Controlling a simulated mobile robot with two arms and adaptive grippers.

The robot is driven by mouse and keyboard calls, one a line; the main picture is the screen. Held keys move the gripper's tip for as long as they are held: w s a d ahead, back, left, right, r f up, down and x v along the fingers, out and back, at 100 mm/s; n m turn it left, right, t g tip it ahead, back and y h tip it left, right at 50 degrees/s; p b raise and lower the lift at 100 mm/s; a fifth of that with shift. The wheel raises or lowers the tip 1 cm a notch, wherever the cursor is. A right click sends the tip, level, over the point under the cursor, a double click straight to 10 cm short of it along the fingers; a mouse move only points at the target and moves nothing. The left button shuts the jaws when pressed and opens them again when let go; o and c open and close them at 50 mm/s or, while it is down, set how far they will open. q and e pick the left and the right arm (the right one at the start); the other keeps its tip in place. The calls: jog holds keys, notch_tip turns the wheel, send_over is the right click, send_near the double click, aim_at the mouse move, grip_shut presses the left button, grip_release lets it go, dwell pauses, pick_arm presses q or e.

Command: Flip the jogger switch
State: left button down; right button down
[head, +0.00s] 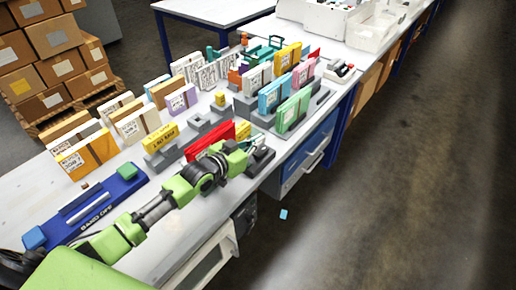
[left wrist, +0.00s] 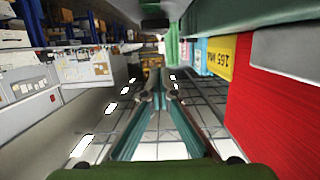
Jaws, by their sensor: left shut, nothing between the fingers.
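I cannot pick out the jogger or its switch for sure in either view. My left gripper (head: 262,155) is at the front edge of the long white table, just right of a red upright block (head: 210,140). In the left wrist view its fingers (left wrist: 157,97) come together at the tips, with nothing between them. The same red block fills the right side of the left wrist view (left wrist: 270,115), close beside the fingers. My right gripper is in neither view.
A blue unit with white lettering (head: 98,207) lies on the table's near left. A small blue piece (head: 283,214) lies on the clear floor at right.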

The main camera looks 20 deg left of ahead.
aim_at(259, 153)
pick_arm(q)
jog(key=shift+f, duration=2.05)
jog(key=shift+r, duration=0.15)
jog(key=shift+w+d+g+p, duration=0.15)
jog(key=shift+g+p, duration=0.25)
jog(key=shift+p, duration=0.75)
jog(key=shift+f, duration=0.4)
jog(key=shift+b, duration=0.3)
jog(key=shift+w+r, duration=0.1)
jog(key=shift+w, duration=0.05)
